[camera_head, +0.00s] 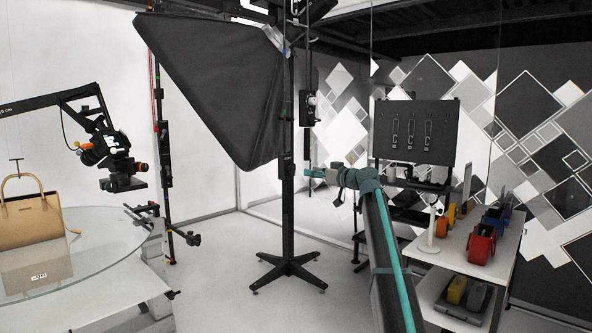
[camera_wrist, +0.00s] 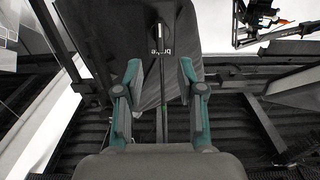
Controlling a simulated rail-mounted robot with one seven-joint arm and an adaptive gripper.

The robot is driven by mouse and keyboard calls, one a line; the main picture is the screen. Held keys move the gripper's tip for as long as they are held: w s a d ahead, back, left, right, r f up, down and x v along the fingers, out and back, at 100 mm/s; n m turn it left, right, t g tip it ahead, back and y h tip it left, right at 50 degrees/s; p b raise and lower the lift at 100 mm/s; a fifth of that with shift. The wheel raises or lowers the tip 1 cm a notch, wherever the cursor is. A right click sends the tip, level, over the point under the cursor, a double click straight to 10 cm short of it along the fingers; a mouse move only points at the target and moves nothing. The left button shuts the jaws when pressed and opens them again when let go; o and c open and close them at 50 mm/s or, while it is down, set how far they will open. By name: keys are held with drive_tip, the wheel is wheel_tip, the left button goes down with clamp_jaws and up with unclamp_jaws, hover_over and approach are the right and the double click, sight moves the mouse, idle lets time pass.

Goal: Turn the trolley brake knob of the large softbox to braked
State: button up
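The large softbox (camera_head: 215,75) is a dark fabric hood on a black upright column (camera_head: 288,215) with a star-shaped foot. My gripper (camera_head: 308,173) is a teal pair of fingers at the end of my arm, just right of the column at mid height. In the wrist view my gripper (camera_wrist: 160,76) is open, with clear space between its two fingers. A small white brake label (camera_wrist: 161,51) shows beyond the fingertips, near a thin dark upright part. I cannot make out the brake knob or its setting clearly. I cannot tell whether the fingers touch anything.
A glass turntable (camera_head: 100,262) with a tan handbag (camera_head: 30,222) is on the left, under a camera on a boom (camera_head: 105,150). A white shelf trolley (camera_head: 485,240) with coloured cases stands at the right. The floor around the stand's foot (camera_head: 289,268) is mostly clear.

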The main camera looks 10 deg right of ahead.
sight(295, 169)
drive_tip(key=p+x, duration=0.2)
drive_tip(key=x, duration=0.7)
drive_tip(key=shift+a, duration=0.1)
clamp_jaws()
